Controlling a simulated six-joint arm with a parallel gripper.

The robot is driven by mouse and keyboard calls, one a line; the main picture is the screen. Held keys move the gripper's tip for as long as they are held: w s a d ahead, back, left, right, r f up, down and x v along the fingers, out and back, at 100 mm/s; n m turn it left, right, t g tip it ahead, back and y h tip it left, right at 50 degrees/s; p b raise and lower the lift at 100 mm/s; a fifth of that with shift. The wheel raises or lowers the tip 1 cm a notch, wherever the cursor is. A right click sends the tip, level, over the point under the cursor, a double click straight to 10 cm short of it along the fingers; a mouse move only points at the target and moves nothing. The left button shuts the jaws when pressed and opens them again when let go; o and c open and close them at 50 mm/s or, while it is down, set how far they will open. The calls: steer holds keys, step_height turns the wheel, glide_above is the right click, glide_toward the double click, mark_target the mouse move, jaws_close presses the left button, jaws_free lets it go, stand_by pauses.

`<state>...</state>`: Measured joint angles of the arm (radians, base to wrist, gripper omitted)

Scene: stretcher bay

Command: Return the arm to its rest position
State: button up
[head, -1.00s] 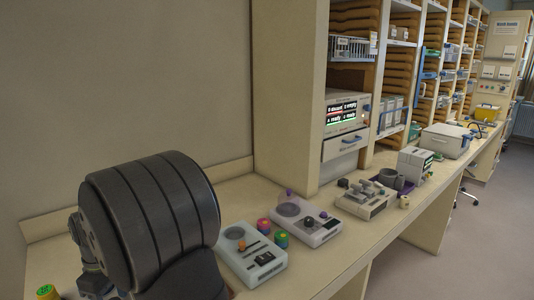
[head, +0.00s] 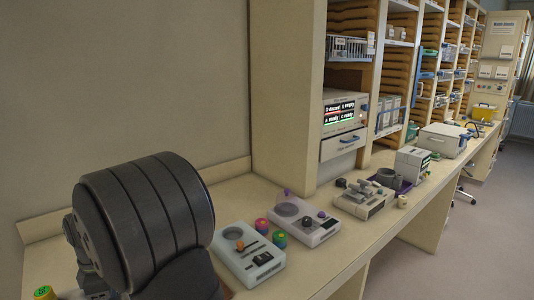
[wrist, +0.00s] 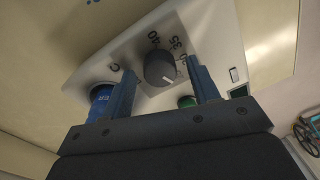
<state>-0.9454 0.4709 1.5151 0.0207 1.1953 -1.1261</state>
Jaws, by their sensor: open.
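My arm (head: 145,215) shows in the head view as a large dark grey ribbed link at the front left; its gripper is hidden there. In the wrist view my gripper (wrist: 163,75) is open, its two blue-grey fingers apart with nothing held. A dark grey knob (wrist: 160,69) on a pale panel with printed numbers shows between the fingers. I cannot tell how far the fingertips are from it. A blue cap (wrist: 101,98) lies left of the left finger, and a green button (wrist: 187,101) shows between the fingers, below the knob.
In the head view a pale device (head: 248,256) stands close to my arm on the bench, with colored caps (head: 271,231) beside it. Another device (head: 304,222) stands farther along. Tall shelving (head: 405,60) rises behind. A green-topped cap (head: 43,292) is at the lower left.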

steer(key=o, duration=1)
steer(key=r, duration=0.1)
steer(key=w+a+r+t+y, duration=0.1)
steer(key=r, duration=0.1)
steer(key=w+a+r+y, duration=0.1)
steer(key=r, duration=0.1)
steer(key=shift+a+r+m+t, duration=0.1)
steer(key=shift+m+t, duration=0.2)
steer(key=shift+t, duration=0.1)
steer(key=s+a+r+m+t+y, duration=0.1)
steer(key=s+a+r+m+t, duration=0.1)
steer(key=s+a+r+m, duration=1)
steer(key=w+f, duration=0.1)
steer(key=f, duration=0.2)
steer(key=w+f+m, duration=0.1)
steer(key=w+f, duration=0.1)
steer(key=f, duration=0.2)
steer(key=w+d+f+m, duration=0.1)
steer(key=w+f, duration=0.1)
steer(key=f, duration=0.1)
steer(key=shift+f, duration=0.15)
steer(key=v, duration=1)
steer(key=shift+d, duration=0.2)
